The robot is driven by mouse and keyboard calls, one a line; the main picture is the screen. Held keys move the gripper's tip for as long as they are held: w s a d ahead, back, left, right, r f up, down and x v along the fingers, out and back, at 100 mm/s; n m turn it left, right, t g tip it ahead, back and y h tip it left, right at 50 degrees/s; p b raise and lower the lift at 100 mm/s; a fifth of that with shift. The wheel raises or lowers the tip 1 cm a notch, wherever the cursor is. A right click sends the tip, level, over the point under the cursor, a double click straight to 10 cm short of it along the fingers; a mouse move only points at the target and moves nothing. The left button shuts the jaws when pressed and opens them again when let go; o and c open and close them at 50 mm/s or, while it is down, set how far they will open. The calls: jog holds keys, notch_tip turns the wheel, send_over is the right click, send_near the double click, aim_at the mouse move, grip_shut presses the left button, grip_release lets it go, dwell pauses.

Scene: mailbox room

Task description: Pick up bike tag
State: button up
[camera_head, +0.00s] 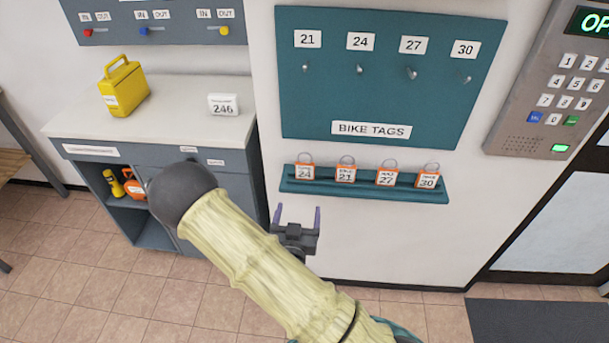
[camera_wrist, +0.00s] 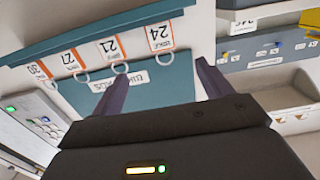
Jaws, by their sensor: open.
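Several orange-and-white bike tags with ring tops stand on a narrow teal shelf (camera_head: 365,193). From left to right they are tag 24 (camera_head: 305,172), tag 21 (camera_head: 346,174), tag 27 (camera_head: 386,177) and tag 30 (camera_head: 428,181). My gripper (camera_head: 298,216) is open and empty, below the shelf's left end. In the wrist view the tags hang upside down in the picture, with tag 24 (camera_wrist: 159,37) nearest and between the directions of the two fingers (camera_wrist: 158,75); tag 21 (camera_wrist: 110,47) is left of it. The gripper touches no tag.
A teal board marked BIKE TAGS (camera_head: 371,130) with numbered, empty hooks is above the shelf. A keypad panel (camera_head: 555,100) is on the right. A cabinet (camera_head: 155,140) at left bears a yellow box (camera_head: 123,87) and a 246 card (camera_head: 223,105). The wall below the shelf is clear.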

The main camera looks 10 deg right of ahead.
jog(key=shift+s+a+r+t, duration=0.1)
jog(key=shift+a+r+t, duration=0.05)
jog(key=shift+t, duration=0.15)
jog(key=b, duration=0.8)
send_near(304, 168)
jog(key=p+x, duration=0.1)
jog(key=x, duration=0.3)
jog(key=shift+w+p, duration=0.3)
jog(key=shift+w+d, duration=0.25)
jog(key=shift+w, duration=0.2)
